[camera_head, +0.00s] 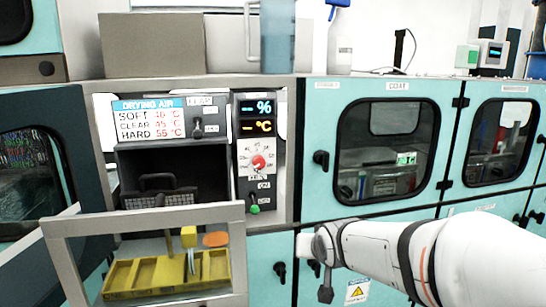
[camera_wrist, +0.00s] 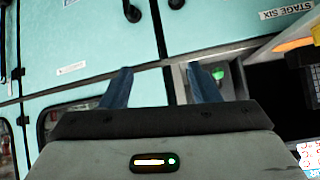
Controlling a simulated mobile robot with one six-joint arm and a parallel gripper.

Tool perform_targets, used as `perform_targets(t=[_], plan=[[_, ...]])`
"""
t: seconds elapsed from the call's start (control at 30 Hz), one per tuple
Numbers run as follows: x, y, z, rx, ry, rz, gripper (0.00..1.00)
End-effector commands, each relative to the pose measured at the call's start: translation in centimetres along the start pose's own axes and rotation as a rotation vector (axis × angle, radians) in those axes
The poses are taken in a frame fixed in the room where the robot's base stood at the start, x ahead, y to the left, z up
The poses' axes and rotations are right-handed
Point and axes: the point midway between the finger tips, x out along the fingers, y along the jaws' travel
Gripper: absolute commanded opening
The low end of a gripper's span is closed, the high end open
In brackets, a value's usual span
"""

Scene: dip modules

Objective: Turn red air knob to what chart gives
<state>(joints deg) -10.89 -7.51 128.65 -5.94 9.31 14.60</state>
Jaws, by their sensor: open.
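The red air knob (camera_head: 258,162) sits on a white dial on the dark control panel, in the head view. The display (camera_head: 256,118) above it shows dashes beside % and °C. The drying air chart (camera_head: 149,119), left of the panel, lists SOFT, CLEAR and HARD; CLEAR reads 45 °C and HARD 55 °C, while SOFT looks like 40 °C but is blurred. My gripper (camera_wrist: 160,85) is open and empty in the wrist view, its two blue fingers apart. In the head view my arm's end is right of and below the knob, clear of it. The red knob is not seen in the wrist view.
A green-tipped switch (camera_head: 254,208) is below the knob. A toggle (camera_head: 197,125) is beside the chart. A framed door (camera_head: 60,250) juts out at front left, near a yellow divided tray (camera_head: 150,292). Teal cabinets (camera_head: 312,115) with dark handles stand right. Space before the panel looks clear.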

Motion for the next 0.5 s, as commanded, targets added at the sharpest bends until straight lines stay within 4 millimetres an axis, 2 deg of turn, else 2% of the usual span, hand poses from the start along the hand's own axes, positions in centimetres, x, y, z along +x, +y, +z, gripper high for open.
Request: perform_targets(t=[0.03,0.07,0.1,0.2,0.33,0.5], plan=[[1.2,-1.9,-3.4,-0.001,0.079,-0.036,0.55],[1.9,-3.1,-5.1,-0.007,0.126,-0.069,0.55],[2.8,-3.9,-7.6,0.004,0.21,-0.07,0.55],[4.4,-6.7,-12.4,0.032,0.38,-0.119,0.55],[5.4,-9.9,-16.4,0.056,0.542,-0.19,0.55],[5.9,-12.0,-18.6,0.074,0.65,-0.239,0.55]])
